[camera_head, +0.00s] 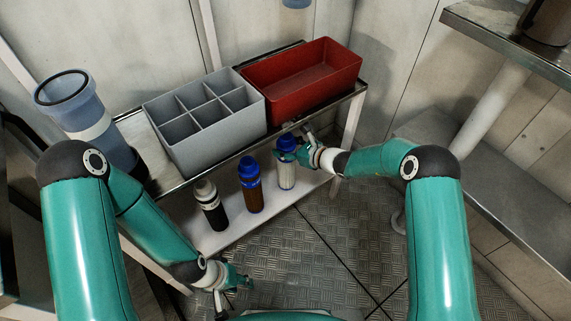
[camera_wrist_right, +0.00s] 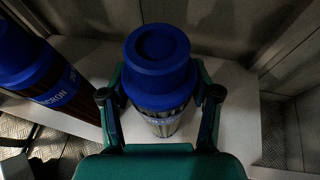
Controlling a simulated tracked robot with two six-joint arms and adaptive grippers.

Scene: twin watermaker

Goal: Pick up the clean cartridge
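The clean cartridge (camera_head: 286,174) is pale with a blue cap and stands upright at the right end of a row on the low white shelf. In the right wrist view its blue cap (camera_wrist_right: 160,60) is near the centre, with the pale ribbed body below. My right gripper (camera_head: 303,152) is at its upper part, with one finger on each side; in the wrist view (camera_wrist_right: 160,98) the fingers look spread, with a little room beside the body. Finger contact is partly hidden by the cap. My left gripper (camera_head: 240,284) is low at the front, away from the cartridges; its fingers are too small to judge.
A brown cartridge (camera_head: 250,190) with a blue cap stands to the left, and a dark one (camera_head: 210,208) with a pale cap beyond it. Above are a grey divided box (camera_head: 190,140) and an empty red bin (camera_head: 300,82). A blue housing (camera_head: 85,110) stands at left.

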